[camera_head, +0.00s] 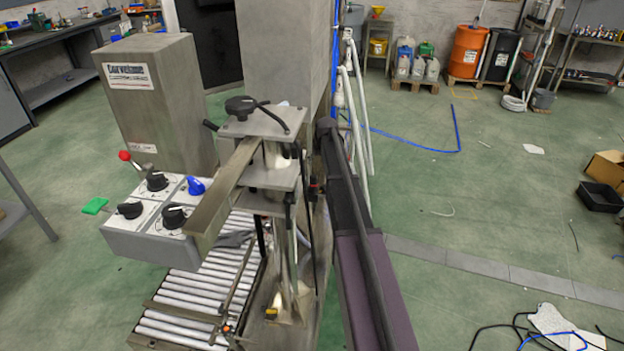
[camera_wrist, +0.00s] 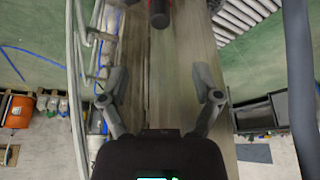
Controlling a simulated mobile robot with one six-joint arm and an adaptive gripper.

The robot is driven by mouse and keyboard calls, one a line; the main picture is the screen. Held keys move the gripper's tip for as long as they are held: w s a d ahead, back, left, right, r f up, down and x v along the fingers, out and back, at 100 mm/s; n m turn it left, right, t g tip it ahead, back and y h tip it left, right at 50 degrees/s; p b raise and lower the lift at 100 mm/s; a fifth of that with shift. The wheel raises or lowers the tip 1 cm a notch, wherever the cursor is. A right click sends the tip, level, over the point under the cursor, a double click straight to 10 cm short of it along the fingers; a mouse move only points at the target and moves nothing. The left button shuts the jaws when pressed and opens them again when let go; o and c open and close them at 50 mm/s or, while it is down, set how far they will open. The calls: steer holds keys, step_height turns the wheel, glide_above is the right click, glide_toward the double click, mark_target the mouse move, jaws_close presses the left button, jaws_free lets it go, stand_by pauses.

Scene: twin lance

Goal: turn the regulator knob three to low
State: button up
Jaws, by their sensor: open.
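The control box (camera_head: 140,247) shows in the head view at the left of the machine. Its white sloped top carries three black knobs: a rear one (camera_head: 157,181), a front left one (camera_head: 130,209) and a front right one (camera_head: 174,216). A blue knob (camera_head: 196,185) sits at the rear right. I cannot read the labels, so which is regulator knob three is unclear. My gripper (camera_wrist: 160,80) shows in the wrist view, with its fingers apart and nothing between them. A long grey-brown surface lies beyond it. No control-box knob is recognisable in the wrist view.
A red-balled lever (camera_head: 125,156) stands behind the knobs, and a green piece (camera_head: 95,206) sticks out at the box's left. A metal bar (camera_head: 222,195) slants close by on the right. The roller conveyor (camera_head: 185,310) lies below. Floor at the right is mostly open.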

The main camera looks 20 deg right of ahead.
mark_target(314, 176)
steer(key=shift+b+x, duration=6.15)
steer(key=shift+x, duration=0.65)
jaws_close()
